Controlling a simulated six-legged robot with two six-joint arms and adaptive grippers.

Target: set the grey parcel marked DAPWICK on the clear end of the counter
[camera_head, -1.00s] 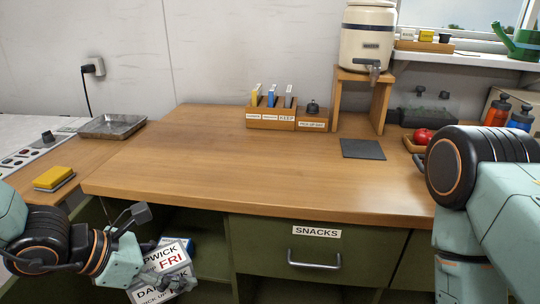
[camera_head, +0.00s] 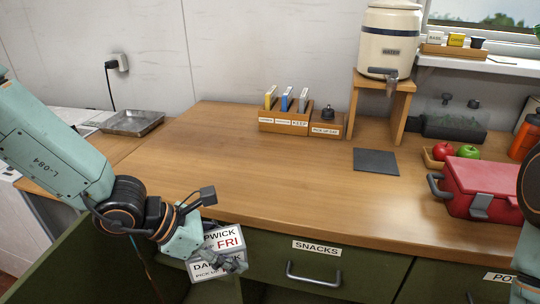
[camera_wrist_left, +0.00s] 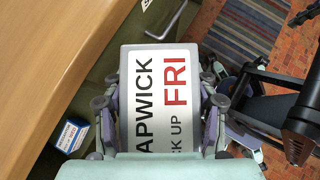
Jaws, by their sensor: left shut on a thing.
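The grey parcel (camera_head: 222,240) carries white labels reading "DAPWICK", "FRI" and "PICK UP". My left gripper (camera_head: 228,262) is shut on it and holds it in front of the counter's front edge. In the left wrist view the parcel (camera_wrist_left: 160,95) sits between the two fingers of the left gripper (camera_wrist_left: 160,120). The wooden counter (camera_head: 230,170) has a broad bare stretch at its left and middle.
A red cooler box (camera_head: 485,187) stands at the counter's right, near a tray with apples (camera_head: 443,152). A dark mat (camera_head: 376,161), a card holder (camera_head: 284,120) and a water dispenser (camera_head: 390,40) stand toward the back. A metal tray (camera_head: 132,122) lies at left. The SNACKS drawer (camera_head: 317,260) is shut.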

